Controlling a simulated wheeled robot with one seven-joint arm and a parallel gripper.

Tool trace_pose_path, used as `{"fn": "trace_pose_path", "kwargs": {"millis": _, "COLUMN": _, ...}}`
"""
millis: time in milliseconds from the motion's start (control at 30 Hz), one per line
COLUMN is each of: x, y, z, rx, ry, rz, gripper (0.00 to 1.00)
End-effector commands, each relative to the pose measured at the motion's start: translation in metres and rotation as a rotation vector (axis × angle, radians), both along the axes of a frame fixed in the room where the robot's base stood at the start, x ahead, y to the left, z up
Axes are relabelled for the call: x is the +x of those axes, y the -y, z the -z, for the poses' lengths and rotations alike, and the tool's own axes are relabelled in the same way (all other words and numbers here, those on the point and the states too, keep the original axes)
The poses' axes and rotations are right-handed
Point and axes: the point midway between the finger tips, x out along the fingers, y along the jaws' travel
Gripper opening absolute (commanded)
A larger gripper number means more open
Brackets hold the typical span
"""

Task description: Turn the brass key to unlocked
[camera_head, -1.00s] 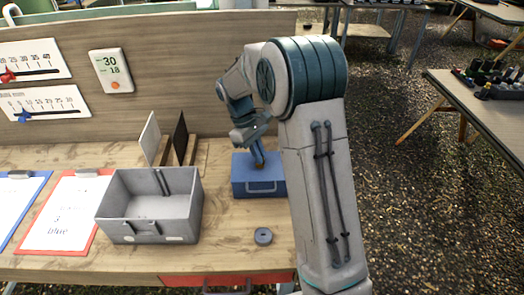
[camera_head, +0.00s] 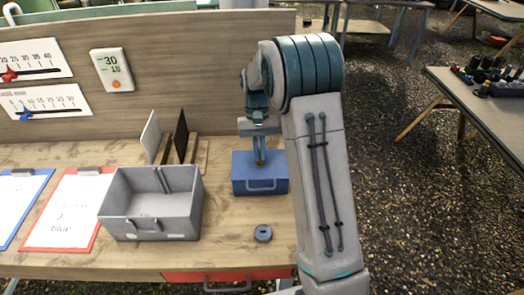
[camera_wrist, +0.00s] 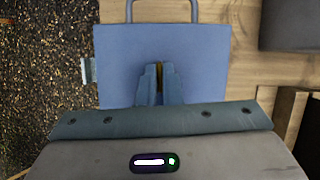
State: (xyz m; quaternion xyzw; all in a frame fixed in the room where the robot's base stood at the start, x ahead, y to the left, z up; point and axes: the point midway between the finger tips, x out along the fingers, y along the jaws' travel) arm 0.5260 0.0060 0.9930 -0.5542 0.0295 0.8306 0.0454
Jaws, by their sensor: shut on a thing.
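A blue box (camera_head: 259,184) with a handle on its front stands on the bench near its right end. Its top also shows in the wrist view (camera_wrist: 120,50). My gripper (camera_head: 259,162) points down at the top of the box, with its fingers close together on the brass key (camera_wrist: 159,70). Only a thin sliver of the key shows between the fingertips (camera_wrist: 160,72) in the wrist view. The fingers hide most of the key, so I cannot read which way it points, and I see no lock marking.
A grey open bin (camera_head: 130,222) stands left of the blue box. A small dark ring (camera_head: 263,233) lies in front of the box. Two upright panels (camera_head: 181,137) stand behind the bin. Clipboards (camera_head: 62,212) lie at the left. The bench's right edge is close to the box.

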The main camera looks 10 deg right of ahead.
Motion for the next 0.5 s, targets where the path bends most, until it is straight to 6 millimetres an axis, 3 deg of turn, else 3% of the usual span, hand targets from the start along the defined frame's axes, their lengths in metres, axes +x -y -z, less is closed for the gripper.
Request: {"fn": "trace_pose_path", "kwargs": {"millis": 500, "x": 0.0026, "y": 0.0009, "z": -0.0019, "rx": 0.001, "ry": 0.011, "rz": 0.106, "gripper": 0.00}}
